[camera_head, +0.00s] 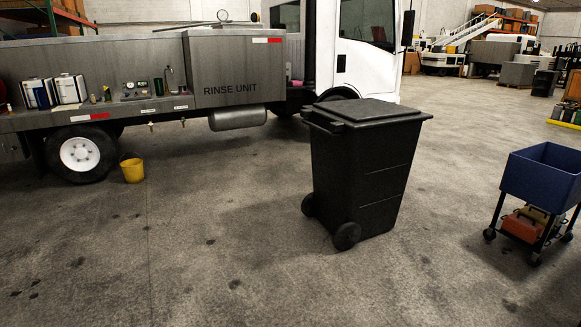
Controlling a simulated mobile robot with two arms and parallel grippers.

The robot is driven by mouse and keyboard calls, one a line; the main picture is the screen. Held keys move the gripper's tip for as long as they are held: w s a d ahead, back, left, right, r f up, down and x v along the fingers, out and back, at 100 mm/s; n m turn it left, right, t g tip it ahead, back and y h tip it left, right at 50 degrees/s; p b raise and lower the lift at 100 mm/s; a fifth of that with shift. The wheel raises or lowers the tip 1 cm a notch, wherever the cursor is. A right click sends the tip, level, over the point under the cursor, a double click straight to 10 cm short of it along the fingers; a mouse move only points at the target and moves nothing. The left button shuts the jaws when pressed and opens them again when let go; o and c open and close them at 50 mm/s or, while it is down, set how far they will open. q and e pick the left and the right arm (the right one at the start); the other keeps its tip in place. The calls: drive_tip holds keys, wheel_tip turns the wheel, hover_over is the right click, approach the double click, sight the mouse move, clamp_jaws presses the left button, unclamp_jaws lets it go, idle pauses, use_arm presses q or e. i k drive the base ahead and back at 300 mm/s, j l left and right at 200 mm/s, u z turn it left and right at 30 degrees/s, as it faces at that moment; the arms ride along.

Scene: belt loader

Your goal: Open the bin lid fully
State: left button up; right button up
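A black wheeled bin (362,182) stands upright on the concrete floor, right of the picture's middle. Its dark lid (372,110) lies closed on top. A handle bar (325,124) runs along the bin's upper left edge, on the same side as its two wheels. What is inside the bin is hidden by the lid. Neither of my grippers shows in this view.
A truck with a grey rinse unit (235,70) stands behind the bin. A yellow bucket (132,170) is by its rear wheel. A blue cart (540,182) with boxes on its lower shelf stands at the right. The floor in front and left of the bin is clear.

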sight(355, 114)
drive_tip(key=i+z, duration=0.1)
drive_tip(key=i, duration=0.4)
drive_tip(key=i+j, duration=0.15)
drive_tip(key=i, duration=0.35)
drive_tip(key=i+z, duration=0.15)
drive_tip(key=i, duration=0.3)
drive_tip(key=i+l+z, duration=0.2)
drive_tip(key=i+z, duration=1.05)
drive_tip(key=i, duration=0.15)
drive_tip(key=i+j+z, duration=0.4)
drive_tip(key=i+l, duration=0.1)
drive_tip(key=i, duration=0.55)
drive_tip(key=i+l+u, duration=0.15)
drive_tip(key=i, duration=0.5)
drive_tip(key=i+l, duration=0.1)
drive_tip(key=i, duration=0.55)
drive_tip(key=i+u, duration=0.45)
drive_tip(key=i+l+u, duration=0.15)
drive_tip(key=i+u, duration=0.3)
drive_tip(key=i+l+u, duration=0.25)
drive_tip(key=u, duration=0.2)
drive_tip(key=i+l+u, duration=0.65)
drive_tip(key=u, duration=0.15)
drive_tip(key=i+l+u, duration=0.25)
drive_tip(key=l, duration=0.15)
drive_tip(key=l+u, duration=0.6)
drive_tip(key=i+l, duration=0.05)
drive_tip(key=l, duration=0.05)
